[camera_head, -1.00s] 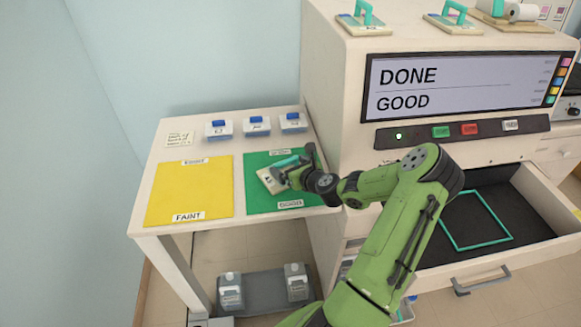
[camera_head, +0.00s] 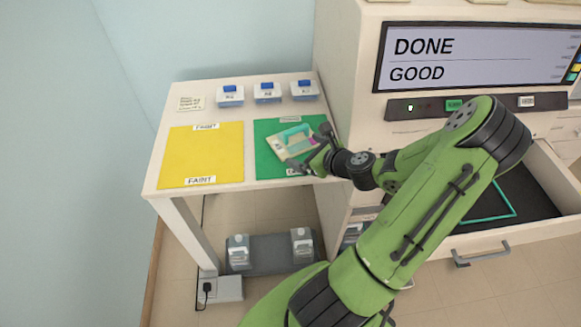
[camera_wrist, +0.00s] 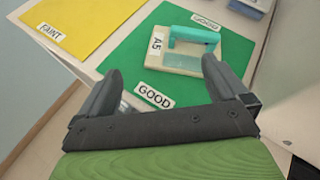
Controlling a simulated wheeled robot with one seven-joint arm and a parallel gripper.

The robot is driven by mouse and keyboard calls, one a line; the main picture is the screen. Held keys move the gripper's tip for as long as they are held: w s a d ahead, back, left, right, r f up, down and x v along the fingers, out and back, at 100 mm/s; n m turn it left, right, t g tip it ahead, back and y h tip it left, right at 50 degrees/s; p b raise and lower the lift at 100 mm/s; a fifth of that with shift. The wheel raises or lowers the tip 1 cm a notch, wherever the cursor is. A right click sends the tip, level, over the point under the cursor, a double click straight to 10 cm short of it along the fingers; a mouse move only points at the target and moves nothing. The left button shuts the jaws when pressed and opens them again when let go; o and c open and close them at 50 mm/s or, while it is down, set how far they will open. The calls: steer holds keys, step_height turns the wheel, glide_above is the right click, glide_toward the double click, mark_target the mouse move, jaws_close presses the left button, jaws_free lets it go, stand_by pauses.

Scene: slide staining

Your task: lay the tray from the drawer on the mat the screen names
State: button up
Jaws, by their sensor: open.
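The tray (camera_head: 293,141), cream with a teal handle, lies on the green mat labelled GOOD (camera_head: 264,163). In the wrist view the tray (camera_wrist: 186,62) shows an A5 label and sits flat on the green mat (camera_wrist: 125,72). My gripper (camera_wrist: 160,82) is open and empty, its fingers apart and back from the tray's near edge. In the head view my gripper (camera_head: 322,150) is at the tray's right side. The screen (camera_head: 470,57) reads DONE and GOOD. The drawer (camera_head: 530,200) is open, with an empty teal outline on its dark floor.
The yellow mat labelled FAINT (camera_head: 202,155) is bare, left of the green one. Several blue-lidded containers (camera_head: 267,92) line the back of the table. The machine's side wall stands close to the right of the green mat. Bottles stand on a low grey shelf (camera_head: 270,252) below.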

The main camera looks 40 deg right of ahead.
steer(key=a+r+n+g+y, duration=0.1)
steer(key=a+r+n+g, duration=0.2)
steer(key=a+n, duration=0.6)
steer(key=a+r+n+g+y, duration=0.1)
steer(key=a+r+n+g, duration=0.25)
steer(key=a+n, duration=0.55)
steer(key=s+a+r+n, duration=0.3)
steer(key=s+r+n, duration=0.2)
steer(key=s+n, duration=0.2)
steer(key=s+a+r+n+h, duration=0.1)
steer(key=s+a+r+n, duration=0.3)
steer(key=s+n, duration=0.4)
steer(key=shift+s+a+r+n, duration=0.3)
steer(key=shift+r+n, duration=0.2)
steer(key=shift+r, duration=0.3)
